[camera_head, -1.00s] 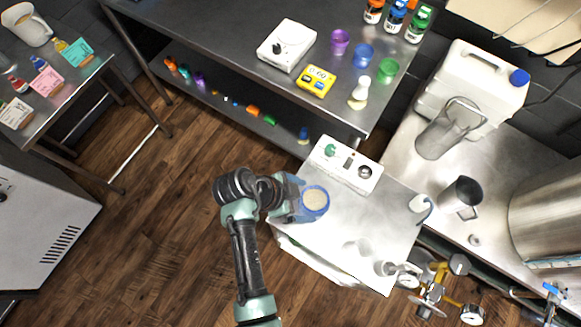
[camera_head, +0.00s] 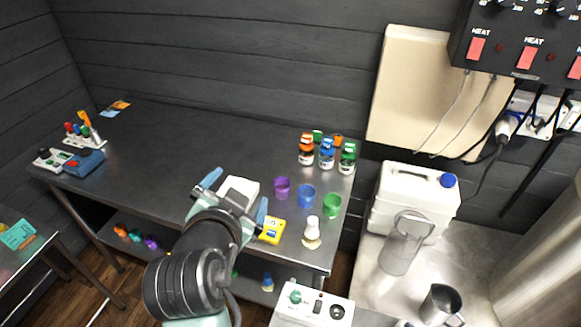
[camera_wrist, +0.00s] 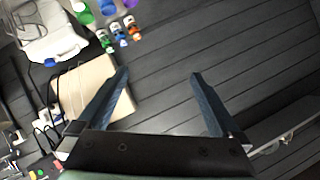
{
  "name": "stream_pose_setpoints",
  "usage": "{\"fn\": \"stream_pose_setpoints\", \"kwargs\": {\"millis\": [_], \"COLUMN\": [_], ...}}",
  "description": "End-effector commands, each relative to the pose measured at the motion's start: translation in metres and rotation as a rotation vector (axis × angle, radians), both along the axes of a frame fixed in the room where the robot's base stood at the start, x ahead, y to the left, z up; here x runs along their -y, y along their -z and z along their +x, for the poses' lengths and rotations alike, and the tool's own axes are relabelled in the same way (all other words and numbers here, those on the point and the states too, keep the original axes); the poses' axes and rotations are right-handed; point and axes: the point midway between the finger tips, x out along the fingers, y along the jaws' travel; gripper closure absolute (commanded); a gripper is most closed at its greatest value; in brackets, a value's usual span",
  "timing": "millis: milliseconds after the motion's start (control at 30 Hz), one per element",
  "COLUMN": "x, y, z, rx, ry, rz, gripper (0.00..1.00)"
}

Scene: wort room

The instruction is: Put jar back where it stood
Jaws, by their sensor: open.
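Three white jars with coloured lids stand in a row at the right back of the steel bench (camera_head: 150,140): an orange-lidded jar (camera_head: 306,150), a blue-lidded jar (camera_head: 327,153) and a green-lidded jar (camera_head: 347,158). Which one the task means cannot be told. They also show in the wrist view, near the top: orange-lidded (camera_wrist: 136,35), blue-lidded (camera_wrist: 121,39) and green-lidded (camera_wrist: 107,44). My gripper (camera_head: 237,194) is open and empty, left of the jars and in front of the white scale (camera_head: 240,188) in the head view. No jar lies between its fingers (camera_wrist: 158,92).
Purple (camera_head: 282,188), blue (camera_head: 306,195) and green (camera_head: 332,205) cups stand in front of the jars. A yellow box (camera_head: 271,231) and a white bottle (camera_head: 312,232) are nearer. A white canister (camera_head: 415,200) stands right of the bench. The bench's left middle is clear.

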Motion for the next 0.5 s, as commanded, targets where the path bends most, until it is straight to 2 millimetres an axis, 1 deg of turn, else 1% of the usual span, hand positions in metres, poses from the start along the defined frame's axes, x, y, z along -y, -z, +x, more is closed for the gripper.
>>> {"fn": "stream_pose_setpoints", "kwargs": {"millis": [33,67,100,133,167,200,267,300,367,400,500], "x": [0.011,0.016,0.023,0.029,0.035,0.044,0.056,0.064,0.073,0.078,0.086], "y": [-0.056,-0.087,-0.127,-0.157,-0.186,-0.224,-0.275,-0.305,-0.342,-0.362,-0.395], "z": [0.010,0.012,0.012,0.009,0.005,-0.005,-0.024,-0.039,-0.063,-0.078,-0.109], "rx": [0.145,0.228,0.338,0.421,0.502,0.610,0.759,0.849,0.966,1.032,1.148], "ry": [-0.032,-0.051,-0.070,-0.077,-0.083,-0.080,-0.065,-0.047,-0.017,0.006,0.054], "rz": [-0.032,-0.061,-0.104,-0.141,-0.180,-0.235,-0.322,-0.378,-0.457,-0.503,-0.592], "gripper": [0.00,0.00,0.00,0.00,0.00,0.00,0.00,0.00,0.00,0.00,0.00]}}
